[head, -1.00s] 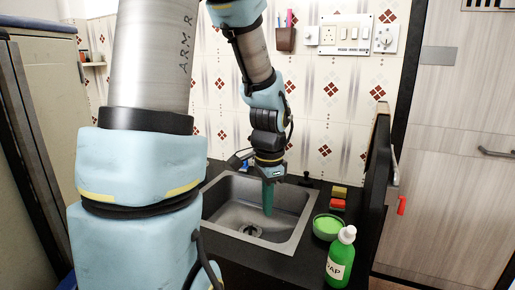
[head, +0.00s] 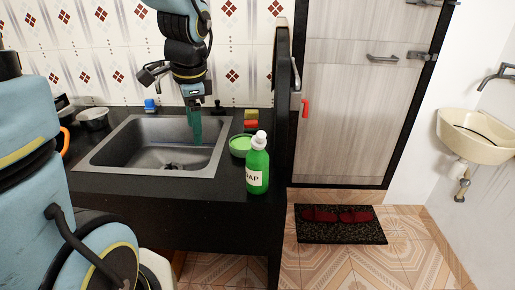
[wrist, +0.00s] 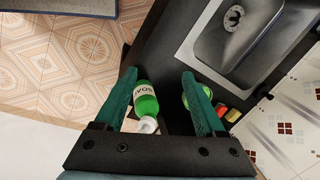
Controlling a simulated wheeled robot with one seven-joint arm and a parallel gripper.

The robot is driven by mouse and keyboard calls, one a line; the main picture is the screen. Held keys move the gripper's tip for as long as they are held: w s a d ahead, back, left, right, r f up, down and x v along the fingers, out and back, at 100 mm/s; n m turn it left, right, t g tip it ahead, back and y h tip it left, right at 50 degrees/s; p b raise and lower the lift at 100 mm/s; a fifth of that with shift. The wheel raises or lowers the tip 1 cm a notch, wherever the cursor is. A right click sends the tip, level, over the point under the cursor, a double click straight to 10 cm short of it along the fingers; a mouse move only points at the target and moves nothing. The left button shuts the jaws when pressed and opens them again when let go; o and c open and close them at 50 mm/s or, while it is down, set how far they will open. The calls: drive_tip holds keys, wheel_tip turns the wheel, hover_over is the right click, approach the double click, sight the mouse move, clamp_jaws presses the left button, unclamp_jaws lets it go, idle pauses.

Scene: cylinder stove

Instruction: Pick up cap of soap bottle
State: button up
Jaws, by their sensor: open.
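The green soap bottle (head: 257,172) stands upright on the black counter near its front right corner. Its white cap (head: 259,139) is on top. In the wrist view the bottle (wrist: 146,103) shows between my fingers, its cap (wrist: 148,125) toward the gripper base. My gripper (head: 194,128) points down over the right part of the sink, left of and behind the bottle. In the wrist view my gripper (wrist: 158,85) is open, its two green fingers apart with nothing held.
The sink (head: 150,148) is left of the bottle. A green bowl (head: 240,146) stands just behind the bottle, with yellow and red sponges (head: 251,119) beyond. A dark upright panel (head: 280,100) borders the counter's right side. A dark mat (head: 340,225) lies on the floor.

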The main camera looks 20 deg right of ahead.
drive_tip(key=shift+o, duration=1.4)
drive_tip(key=s+d+m+t+b, duration=0.1)
drive_tip(key=d+m+b, duration=0.1)
drive_tip(key=d+m, duration=0.6)
drive_tip(key=shift+s+d+r+m, duration=0.3)
drive_tip(key=shift+s+d+m, duration=0.1)
drive_tip(key=shift+d, duration=0.25)
drive_tip(key=m+t+b, duration=0.1)
drive_tip(key=m, duration=0.5)
approach(261, 133)
drive_tip(key=a+f, duration=0.1)
drive_tip(key=shift+m, duration=0.4)
drive_tip(key=shift+d+p+x, duration=0.15)
drive_tip(key=shift+x, duration=1.65)
drive_tip(key=shift+d+p+x, duration=0.15)
drive_tip(key=shift+d+x, duration=0.05)
drive_tip(key=shift+x, duration=1.55)
drive_tip(key=shift+d+p+x, duration=0.15)
drive_tip(key=shift+x, duration=1.65)
